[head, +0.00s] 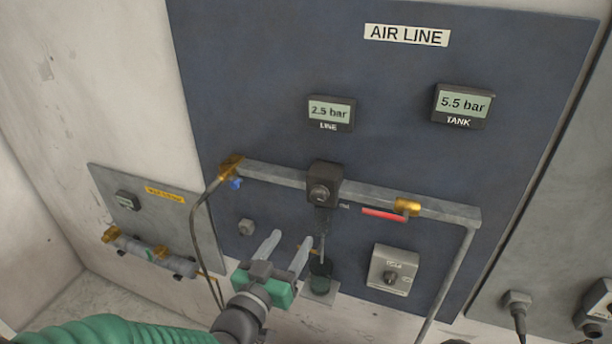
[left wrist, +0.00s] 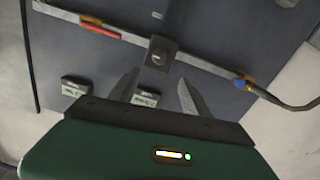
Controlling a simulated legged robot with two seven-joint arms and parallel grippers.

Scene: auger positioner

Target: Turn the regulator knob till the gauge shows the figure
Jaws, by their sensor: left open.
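The regulator is a black block (head: 323,184) on the grey pipe, with a round knob on its front; it also shows in the left wrist view (left wrist: 161,52). The LINE gauge (head: 330,112) above it reads 2.5 bar. The TANK gauge (head: 461,105) at upper right reads 5.5 bar. My left gripper (head: 290,238) is open and empty, below and a little left of the regulator in the head view, apart from the knob. In the left wrist view its fingers (left wrist: 157,92) stand apart, with a gauge showing between them. My right gripper is not in view.
A red-handled valve (head: 385,214) sits on the pipe right of the regulator. A grey box with a dial (head: 391,269) is at lower right. A hose (head: 197,225) hangs left. The panel's upper left is clear.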

